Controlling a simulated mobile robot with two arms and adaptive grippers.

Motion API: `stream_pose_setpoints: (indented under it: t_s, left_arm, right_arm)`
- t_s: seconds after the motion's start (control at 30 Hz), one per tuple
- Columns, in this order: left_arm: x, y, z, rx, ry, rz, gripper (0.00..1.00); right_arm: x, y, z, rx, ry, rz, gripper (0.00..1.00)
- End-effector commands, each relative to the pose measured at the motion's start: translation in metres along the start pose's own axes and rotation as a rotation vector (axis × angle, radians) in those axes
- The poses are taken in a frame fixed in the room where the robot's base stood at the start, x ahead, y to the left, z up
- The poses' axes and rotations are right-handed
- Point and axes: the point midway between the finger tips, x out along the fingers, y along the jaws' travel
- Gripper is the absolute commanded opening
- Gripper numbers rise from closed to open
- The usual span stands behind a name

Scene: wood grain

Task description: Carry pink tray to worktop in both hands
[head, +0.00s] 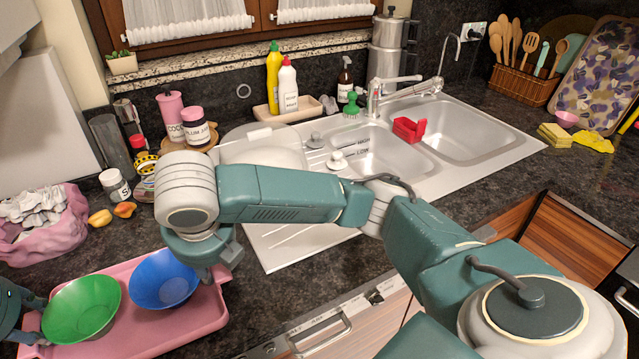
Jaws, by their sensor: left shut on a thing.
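The pink tray (205,317) is at the lower left, at the dark worktop (70,247); I cannot tell whether it rests on it or is just above. A green bowl (82,308) and a blue bowl (163,279) stand upright in it, side by side. My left gripper (36,338), partly cut off by the left picture edge, is shut on the tray's left side. My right gripper (208,274) is at the tray's right rim beside the blue bowl; its wrist hides most of it, so its fingers cannot be judged.
A pink bag (50,235), a lidded jar (114,185) and small yellow and orange items (112,213) lie behind the tray. The steel sink (370,150) is to the right, partly behind my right arm. Bottles (288,86) stand near the window.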

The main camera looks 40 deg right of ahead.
Motion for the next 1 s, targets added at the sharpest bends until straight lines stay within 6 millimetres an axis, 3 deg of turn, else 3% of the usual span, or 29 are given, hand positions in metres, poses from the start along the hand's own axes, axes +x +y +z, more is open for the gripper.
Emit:
stream_pose_setpoints:
  t_s: [0.03, 0.3, 0.33, 0.4, 0.67, 0.7, 0.8, 1.0]
  left_arm:
    - [0.001, 0.009, 0.0, 0.006, 0.005, 0.019, 0.0]
    - [0.011, 0.009, 0.004, 0.006, 0.004, 0.019, 0.0]
    - [0.011, 0.009, 0.004, 0.006, 0.006, 0.02, 0.43]
    - [0.011, 0.008, 0.004, 0.006, 0.006, 0.019, 0.56]
    - [0.011, 0.004, 0.004, 0.003, 0.004, 0.011, 0.59]
    - [0.013, 0.004, 0.005, 0.003, 0.0, 0.009, 0.59]
    - [0.013, 0.003, 0.005, 0.002, 0.0, 0.007, 0.59]
    - [0.012, 0.002, 0.005, 0.001, 0.001, 0.006, 0.59]
  right_arm:
    - [0.0, 0.006, -0.002, -0.004, -0.002, 0.019, 0.0]
    - [0.011, 0.006, -0.006, -0.004, -0.002, 0.019, 0.0]
    - [0.01, 0.007, -0.005, -0.004, -0.003, 0.02, 0.0]
    - [0.01, 0.007, -0.005, -0.004, -0.003, 0.02, 0.0]
    - [0.011, 0.004, -0.004, -0.001, -0.004, 0.013, 0.0]
    - [0.012, 0.003, -0.005, -0.002, -0.002, 0.011, 0.41]
    - [0.012, 0.003, -0.005, -0.001, -0.002, 0.01, 0.59]
    - [0.012, 0.002, -0.005, 0.0, -0.002, 0.008, 0.59]
